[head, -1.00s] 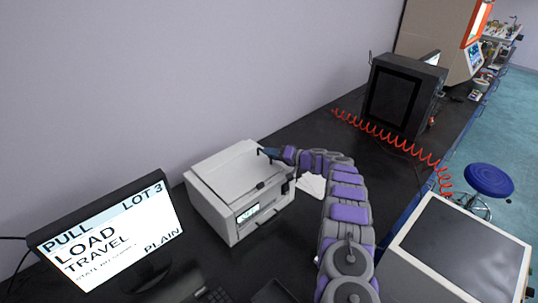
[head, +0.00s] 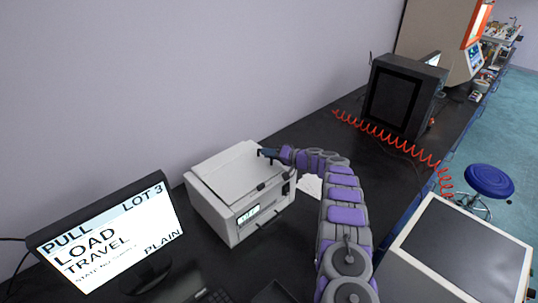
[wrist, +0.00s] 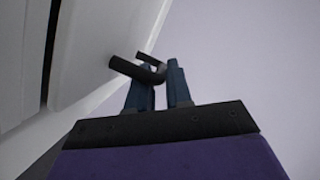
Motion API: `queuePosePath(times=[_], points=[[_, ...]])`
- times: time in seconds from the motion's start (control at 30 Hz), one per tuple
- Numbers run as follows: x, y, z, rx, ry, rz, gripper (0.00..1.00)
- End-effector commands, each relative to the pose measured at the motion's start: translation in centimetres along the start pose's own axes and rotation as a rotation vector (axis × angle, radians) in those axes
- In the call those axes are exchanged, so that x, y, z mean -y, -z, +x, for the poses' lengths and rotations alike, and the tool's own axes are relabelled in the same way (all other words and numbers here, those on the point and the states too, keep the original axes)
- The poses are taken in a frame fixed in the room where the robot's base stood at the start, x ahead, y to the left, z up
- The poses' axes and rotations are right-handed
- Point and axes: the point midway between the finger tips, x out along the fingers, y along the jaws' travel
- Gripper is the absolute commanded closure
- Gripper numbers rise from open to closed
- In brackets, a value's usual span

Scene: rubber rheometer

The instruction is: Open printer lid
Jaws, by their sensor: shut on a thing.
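The white printer (head: 238,200) stands on the black bench, with a small lit display on its front. Its lid (head: 225,168) is the pale top panel and appears closed or nearly so. In the wrist view the printer's white side (wrist: 95,45) fills the left, with a dark gap near the left edge. A dark handle (wrist: 135,68) sticks out from it. My gripper (wrist: 160,80) has its two blue fingers around the handle, shut on it. In the head view my gripper (head: 268,154) is at the printer's right rear top edge.
A monitor (head: 110,235) with text stands left of the printer. White paper (head: 310,185) lies right of it, partly behind my arm. A black box-shaped device (head: 402,95) and a red coiled cable (head: 385,135) are further back. The wall is close behind the printer.

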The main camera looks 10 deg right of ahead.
Motion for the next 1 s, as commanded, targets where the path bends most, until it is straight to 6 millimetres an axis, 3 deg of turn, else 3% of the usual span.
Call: queuePosePath(times=[0.5,1.0], points=[[-0.2,-0.4,0.3,0.007,-0.003,0.001,1.00],[1.1,-0.1,0.3,0.010,-0.013,-0.038,1.00]])
